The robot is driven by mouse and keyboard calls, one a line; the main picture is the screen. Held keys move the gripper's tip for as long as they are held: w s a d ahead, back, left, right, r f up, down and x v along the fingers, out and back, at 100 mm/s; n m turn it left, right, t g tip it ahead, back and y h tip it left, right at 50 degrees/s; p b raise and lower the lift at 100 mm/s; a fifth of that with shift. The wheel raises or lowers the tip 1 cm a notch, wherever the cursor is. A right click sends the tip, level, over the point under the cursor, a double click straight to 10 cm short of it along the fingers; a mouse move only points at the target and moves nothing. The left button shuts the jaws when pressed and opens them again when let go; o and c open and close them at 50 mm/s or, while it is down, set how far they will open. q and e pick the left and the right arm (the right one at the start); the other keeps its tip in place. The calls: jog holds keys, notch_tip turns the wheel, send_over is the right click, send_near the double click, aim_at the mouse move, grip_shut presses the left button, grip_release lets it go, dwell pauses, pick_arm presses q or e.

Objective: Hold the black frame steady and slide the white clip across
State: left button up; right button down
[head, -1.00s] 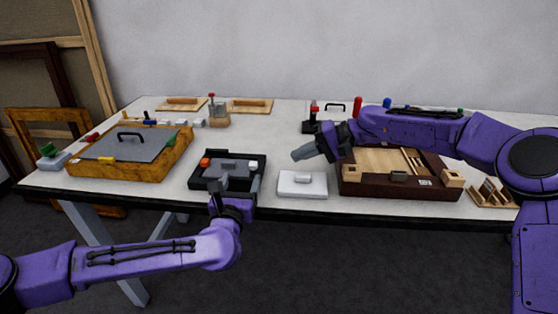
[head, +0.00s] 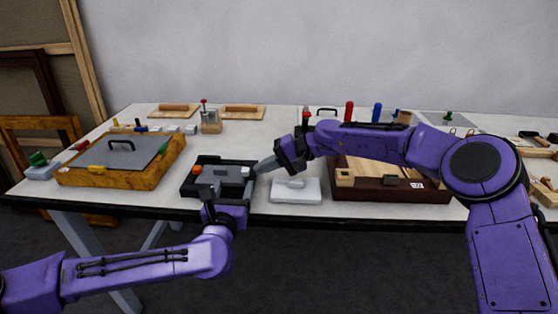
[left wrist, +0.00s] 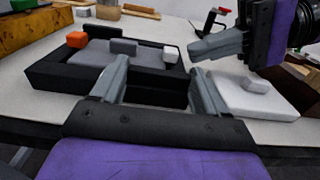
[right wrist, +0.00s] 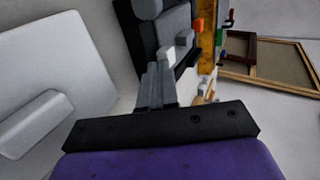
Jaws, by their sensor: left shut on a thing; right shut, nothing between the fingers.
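The black frame (head: 186,188) lies near the table's front edge, with a grey panel (left wrist: 140,55) inside it. An orange block (head: 197,170) sits at its left. The small white clip (left wrist: 170,54) is at the panel's right end; it also shows in the right wrist view (right wrist: 167,56). My left gripper (head: 230,196) is shut on the frame's front wall near the right corner. My right gripper (head: 262,166) is shut and empty beside the frame's right side. Its tips (right wrist: 157,72) appear close to the clip; whether they touch is unclear.
A white block with a raised grip (head: 296,192) lies just right of the frame, under my right gripper. A brown wooden case (head: 420,192) is farther right, partly behind my right arm. A gilt-edged box (head: 120,175) stands to the left. The table behind the frame is mostly clear.

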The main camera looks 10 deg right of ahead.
jog(key=shift+w+a+f, duration=0.15)
jog(key=shift+a+f, duration=0.15)
jog(key=shift+a, duration=0.1)
pick_arm(q)
jog(key=shift+s+d, duration=0.1)
pick_arm(e)
jog(key=shift+w+a, duration=0.1)
jog(key=shift+a, duration=0.5)
jog(key=shift+d, duration=0.1)
